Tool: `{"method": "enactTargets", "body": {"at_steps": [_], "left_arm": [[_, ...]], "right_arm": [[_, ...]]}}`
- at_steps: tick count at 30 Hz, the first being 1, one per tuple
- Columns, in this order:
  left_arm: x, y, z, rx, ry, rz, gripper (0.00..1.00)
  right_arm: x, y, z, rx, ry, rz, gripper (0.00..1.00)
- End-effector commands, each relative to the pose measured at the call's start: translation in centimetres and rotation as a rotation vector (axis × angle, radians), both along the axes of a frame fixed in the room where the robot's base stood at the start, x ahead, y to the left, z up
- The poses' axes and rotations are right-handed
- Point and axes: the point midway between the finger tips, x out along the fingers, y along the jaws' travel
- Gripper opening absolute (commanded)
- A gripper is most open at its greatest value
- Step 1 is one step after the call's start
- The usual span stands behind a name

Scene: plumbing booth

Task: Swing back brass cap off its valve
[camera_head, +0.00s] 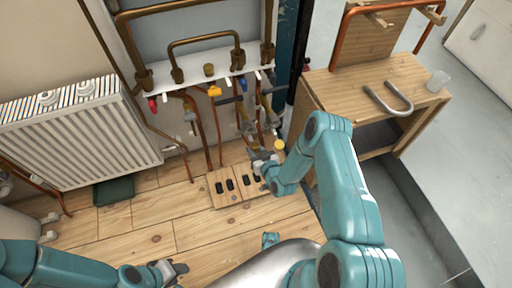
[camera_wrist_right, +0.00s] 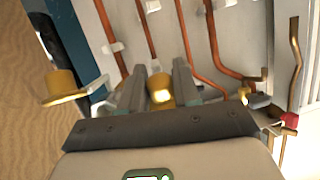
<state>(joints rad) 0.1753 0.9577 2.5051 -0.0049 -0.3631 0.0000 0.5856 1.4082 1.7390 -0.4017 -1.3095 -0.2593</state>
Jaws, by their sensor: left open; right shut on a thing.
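My right gripper (camera_head: 262,158) reaches down in front of the pipework, just above the slotted wooden block. In the right wrist view its two fingers (camera_wrist_right: 161,88) are shut on a brass cap (camera_wrist_right: 160,92); I cannot tell whether it still sits on its valve. A second brass-yellow cap (camera_wrist_right: 62,86) on a grey bracket stands to the left in that view, apart from the fingers. A yellow cap (camera_head: 279,144) also shows beside the right gripper in the head view. My left gripper (camera_head: 177,270) is open and empty, low over the floor.
A wooden block with dark slots (camera_head: 232,187) lies on the floor below the right gripper. Copper pipes (camera_head: 205,130) and a white shelf (camera_head: 190,80) stand behind. A radiator (camera_head: 80,135) is left, a wooden bench (camera_head: 380,85) right. Floor before the radiator is mostly clear.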

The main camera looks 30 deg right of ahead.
Motion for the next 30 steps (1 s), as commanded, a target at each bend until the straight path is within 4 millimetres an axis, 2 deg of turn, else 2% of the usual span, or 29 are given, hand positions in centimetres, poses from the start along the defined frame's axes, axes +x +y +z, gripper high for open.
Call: {"method": "enactTargets", "body": {"at_steps": [1,9,18,30], "left_arm": [[0.0,0.0,1.2,0.000,0.000,0.000,0.41],[0.0,0.0,2.9,0.000,-0.001,0.001,0.41],[0.0,0.0,3.6,0.000,-0.001,0.001,0.41],[0.0,0.0,3.8,0.000,-0.001,0.001,0.41]], "right_arm": [[0.1,0.0,1.1,0.010,0.039,0.000,0.00],[0.4,-0.1,1.9,0.060,0.254,0.001,0.00],[0.6,-0.2,2.4,0.098,0.410,0.002,0.00],[0.7,-0.2,2.5,0.112,0.473,0.003,0.00]]}}
